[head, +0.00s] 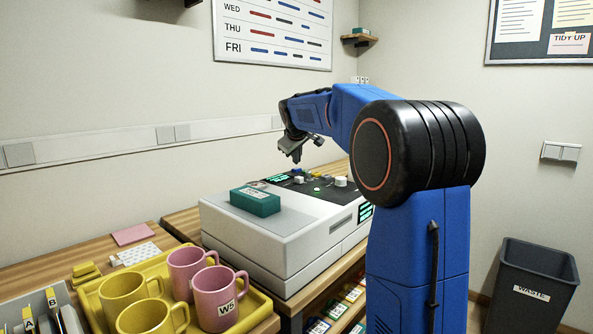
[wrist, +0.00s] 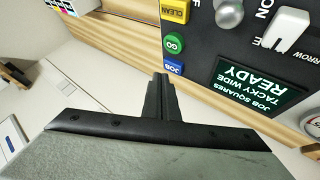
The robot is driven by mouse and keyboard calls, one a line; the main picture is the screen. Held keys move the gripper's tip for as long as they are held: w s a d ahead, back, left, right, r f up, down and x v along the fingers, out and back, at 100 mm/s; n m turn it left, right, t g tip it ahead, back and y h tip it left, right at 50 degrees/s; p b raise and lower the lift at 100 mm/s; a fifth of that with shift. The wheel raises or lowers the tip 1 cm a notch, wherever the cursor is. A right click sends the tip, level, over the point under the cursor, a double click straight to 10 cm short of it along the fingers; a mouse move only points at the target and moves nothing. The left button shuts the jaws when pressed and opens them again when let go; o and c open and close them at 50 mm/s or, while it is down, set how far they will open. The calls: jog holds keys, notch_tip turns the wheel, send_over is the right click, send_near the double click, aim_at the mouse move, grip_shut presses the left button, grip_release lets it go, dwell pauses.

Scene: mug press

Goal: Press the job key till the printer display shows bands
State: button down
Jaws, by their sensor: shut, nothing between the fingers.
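The press's dark control panel shows in the wrist view. The blue JOB key (wrist: 175,68) sits at its edge, below the green GO key (wrist: 174,44) and the yellow CLEAN key (wrist: 175,11). The display (wrist: 259,84) reads "JOB SQUARES, TACKY WIDE, READY" and looks upside down. My gripper (wrist: 163,80) is shut and empty, its tips appearing just beside the JOB key; I cannot tell whether they touch it. In the head view my gripper (head: 295,158) hangs over the back of the grey-white press (head: 270,247), near the small green display (head: 278,178).
A round knob (wrist: 230,13) and a white lever (wrist: 288,29) stand on the panel. A teal box (head: 255,202) lies on the press top. A yellow tray (head: 262,305) with pink and yellow mugs stands at the front left. A waste bin (head: 533,282) is at the right.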

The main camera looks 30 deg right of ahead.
aim_at(297, 169)
jog(key=shift+r, duration=0.1)
jog(key=shift+r, duration=2.45)
